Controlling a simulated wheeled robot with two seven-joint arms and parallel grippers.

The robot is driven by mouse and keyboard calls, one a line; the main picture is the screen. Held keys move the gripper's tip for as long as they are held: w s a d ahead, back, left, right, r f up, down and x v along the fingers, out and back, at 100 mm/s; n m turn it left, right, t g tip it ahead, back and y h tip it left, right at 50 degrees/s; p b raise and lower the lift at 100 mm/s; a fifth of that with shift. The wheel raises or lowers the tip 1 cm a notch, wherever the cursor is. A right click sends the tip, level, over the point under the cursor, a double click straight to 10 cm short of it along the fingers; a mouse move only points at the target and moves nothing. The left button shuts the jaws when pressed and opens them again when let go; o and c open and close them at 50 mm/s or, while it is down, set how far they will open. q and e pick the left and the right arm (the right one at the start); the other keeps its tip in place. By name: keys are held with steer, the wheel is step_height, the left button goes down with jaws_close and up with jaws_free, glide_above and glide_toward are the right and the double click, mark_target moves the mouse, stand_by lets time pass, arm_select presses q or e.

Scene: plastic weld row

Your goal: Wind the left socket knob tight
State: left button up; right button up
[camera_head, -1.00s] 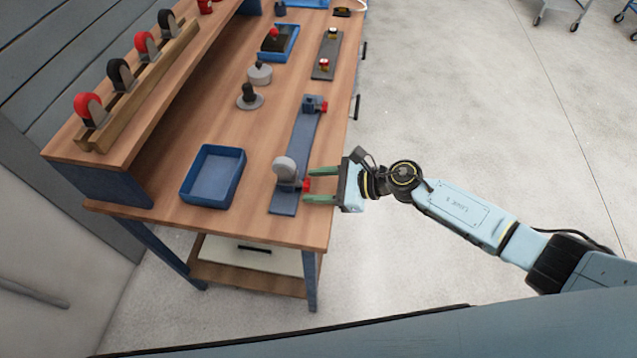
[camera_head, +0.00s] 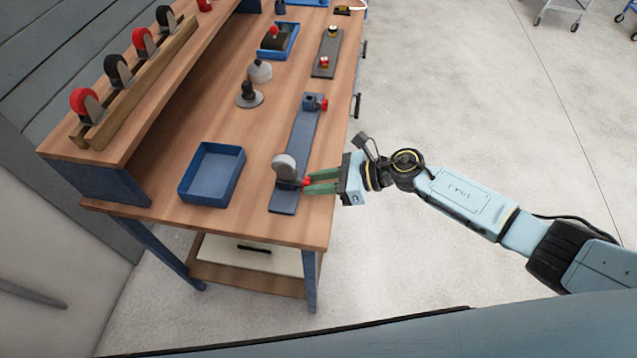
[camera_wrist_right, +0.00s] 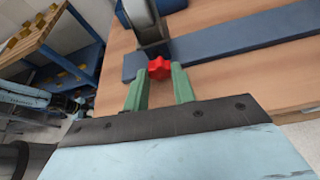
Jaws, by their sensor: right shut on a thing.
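A blue strip (camera_head: 302,135) on the bench bears two sockets with red knobs. The near socket (camera_head: 284,176) holds an upright grey disc (camera_head: 284,164); its red knob (camera_head: 306,180) faces my arm. This lobed knob (camera_wrist_right: 159,68) also shows in the right wrist view, between the two green fingers. My right gripper (camera_head: 310,183) is shut on it from the right side. The far socket (camera_head: 311,102) is a blue block with its own red knob (camera_head: 323,104) and no disc in it. My left gripper is not in view.
A blue tray (camera_head: 213,173) stands empty left of the strip. Grey round parts (camera_head: 249,95) sit behind it. A rack (camera_head: 135,88) with red and black wheels stands on the raised shelf. The floor right of the bench is clear around my arm.

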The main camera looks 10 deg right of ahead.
steer(key=shift+w+f+m+g+b, duration=0.15)
steer(key=shift+m+g+b, duration=0.45)
steer(key=shift+m+b, duration=0.25)
steer(key=shift+d+m+y+b, duration=0.1)
steer(key=shift+m+y+b, duration=0.2)
steer(key=shift+m, duration=0.15)
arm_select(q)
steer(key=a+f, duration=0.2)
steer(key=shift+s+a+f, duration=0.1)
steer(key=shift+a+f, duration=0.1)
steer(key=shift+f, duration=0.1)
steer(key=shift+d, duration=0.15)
arm_select(e)
steer(key=o, duration=1)
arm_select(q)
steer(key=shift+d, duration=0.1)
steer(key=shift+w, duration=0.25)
